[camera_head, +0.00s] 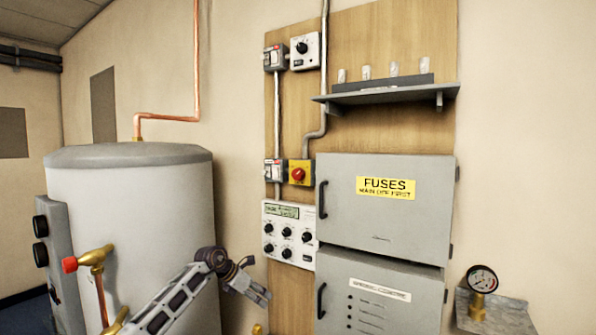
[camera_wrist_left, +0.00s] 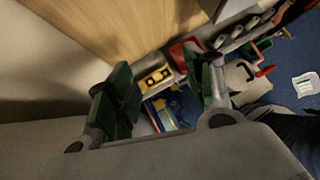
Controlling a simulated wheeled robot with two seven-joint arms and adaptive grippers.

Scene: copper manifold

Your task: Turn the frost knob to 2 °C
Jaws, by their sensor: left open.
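A white control box (camera_head: 288,235) with a small display and several black knobs is on the wooden board. A smaller white box (camera_head: 305,51) with one black knob (camera_head: 302,48) is near the board's top. The lettering is too small to read, so I cannot tell which knob is the frost knob or its setting. My left gripper (camera_head: 260,285) is just below and left of the control box, apart from the knobs. In the left wrist view its green-padded fingers (camera_wrist_left: 163,92) are spread with nothing between them. My right gripper is not in view.
A grey fuse cabinet (camera_head: 385,228) and a lower grey cabinet (camera_head: 378,275) stand right of the control box. A red emergency button (camera_head: 298,174) is above it. A shelf (camera_head: 390,94) juts out higher up. A large grey tank (camera_head: 130,200) stands left.

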